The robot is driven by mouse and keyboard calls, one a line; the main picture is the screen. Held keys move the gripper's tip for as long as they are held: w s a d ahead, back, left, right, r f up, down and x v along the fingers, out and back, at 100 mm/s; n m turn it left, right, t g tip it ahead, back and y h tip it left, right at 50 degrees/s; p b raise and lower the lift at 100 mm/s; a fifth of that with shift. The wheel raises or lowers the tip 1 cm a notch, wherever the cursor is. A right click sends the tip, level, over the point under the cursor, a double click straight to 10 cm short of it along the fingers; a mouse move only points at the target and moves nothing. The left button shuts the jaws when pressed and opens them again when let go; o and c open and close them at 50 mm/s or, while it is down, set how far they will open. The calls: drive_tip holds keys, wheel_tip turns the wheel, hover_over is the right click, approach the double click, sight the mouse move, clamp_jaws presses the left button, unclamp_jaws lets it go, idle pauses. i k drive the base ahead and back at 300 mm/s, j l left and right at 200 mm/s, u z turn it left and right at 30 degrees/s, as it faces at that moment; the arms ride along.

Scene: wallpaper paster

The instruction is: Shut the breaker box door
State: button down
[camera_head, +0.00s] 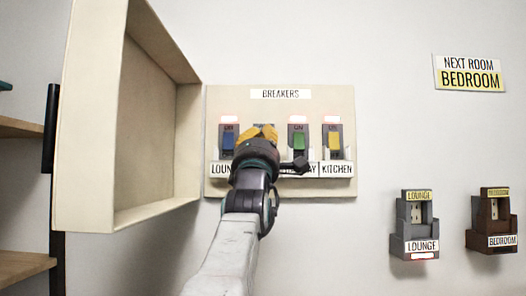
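The breaker box door (138,120), a deep beige cover, stands wide open to the left of the breaker panel (280,186). It appears to be hinged along the panel's left edge. The panel is labelled BREAKERS and carries a blue switch (229,141), a green switch (298,141) and a yellow switch (333,141). I cannot tell whether the fingers are open or shut.
A grey LOUNGE wall unit (414,228) and a brown BEDROOM unit (493,222) are on the wall at right, below a NEXT ROOM BEDROOM sign (469,73). A wooden shelf (22,267) is at far left. The wall between panel and units is clear.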

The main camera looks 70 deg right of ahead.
sight(122, 143)
drive_tip(key=k, duration=1)
